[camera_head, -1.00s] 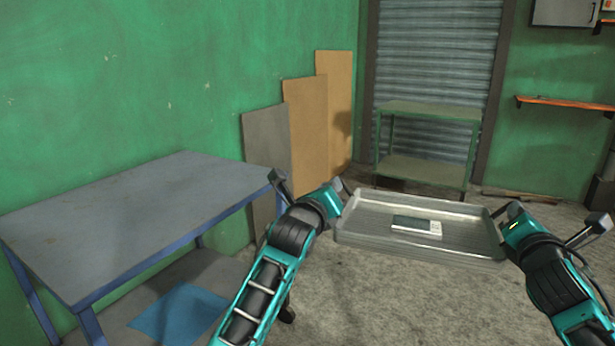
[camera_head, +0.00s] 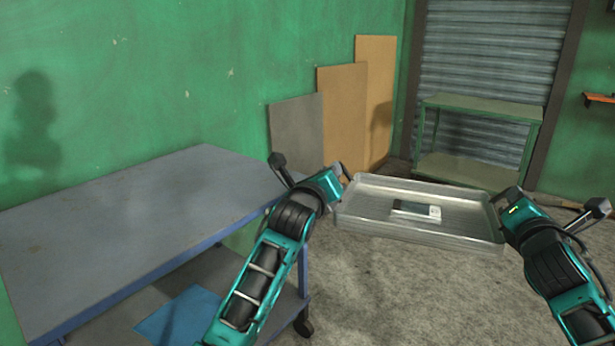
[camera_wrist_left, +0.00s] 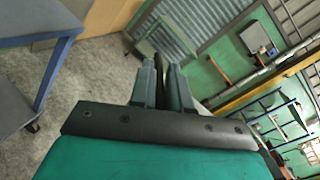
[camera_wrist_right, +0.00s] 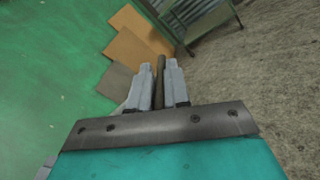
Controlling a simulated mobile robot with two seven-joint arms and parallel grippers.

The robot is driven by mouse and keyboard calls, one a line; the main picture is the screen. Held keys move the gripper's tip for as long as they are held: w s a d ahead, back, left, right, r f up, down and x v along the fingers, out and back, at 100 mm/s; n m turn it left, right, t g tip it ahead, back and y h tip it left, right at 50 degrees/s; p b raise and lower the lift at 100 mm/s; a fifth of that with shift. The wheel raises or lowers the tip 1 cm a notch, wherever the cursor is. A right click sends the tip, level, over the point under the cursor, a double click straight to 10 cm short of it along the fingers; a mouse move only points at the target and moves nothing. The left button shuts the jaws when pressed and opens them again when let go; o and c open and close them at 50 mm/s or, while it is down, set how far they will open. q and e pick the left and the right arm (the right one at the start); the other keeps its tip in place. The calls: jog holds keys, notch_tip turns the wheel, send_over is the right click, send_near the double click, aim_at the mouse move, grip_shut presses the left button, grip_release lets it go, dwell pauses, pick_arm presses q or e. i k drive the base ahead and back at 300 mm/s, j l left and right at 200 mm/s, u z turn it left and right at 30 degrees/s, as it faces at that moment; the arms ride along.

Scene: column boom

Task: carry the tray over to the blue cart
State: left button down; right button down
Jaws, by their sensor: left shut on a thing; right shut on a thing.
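A silver metal tray (camera_head: 380,222) is held level between my two grippers in the head view, clear of the floor. A small grey device with a dark face (camera_head: 416,210) lies on it. My left gripper (camera_head: 342,182) is shut on the tray's left end, and its closed fingers show in the left wrist view (camera_wrist_left: 163,85). My right gripper (camera_head: 500,204) is shut on the tray's right end, its fingers around a thin edge in the right wrist view (camera_wrist_right: 159,85). The blue cart (camera_head: 130,215) with a grey top stands to the left, its bare top beside my left arm.
A blue sheet (camera_head: 180,315) lies on the cart's lower shelf. Grey and brown boards (camera_head: 343,115) lean on the green wall. A green shelf table (camera_head: 480,108) stands before the roller shutter. The concrete floor beyond the tray is open.

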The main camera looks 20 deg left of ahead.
aim_at(173, 209)
jog(key=i+u, duration=0.25)
jog(key=i, duration=0.4)
jog(key=i+u, duration=0.45)
jog(key=k+u, duration=0.1)
jog(key=u, duration=1.15)
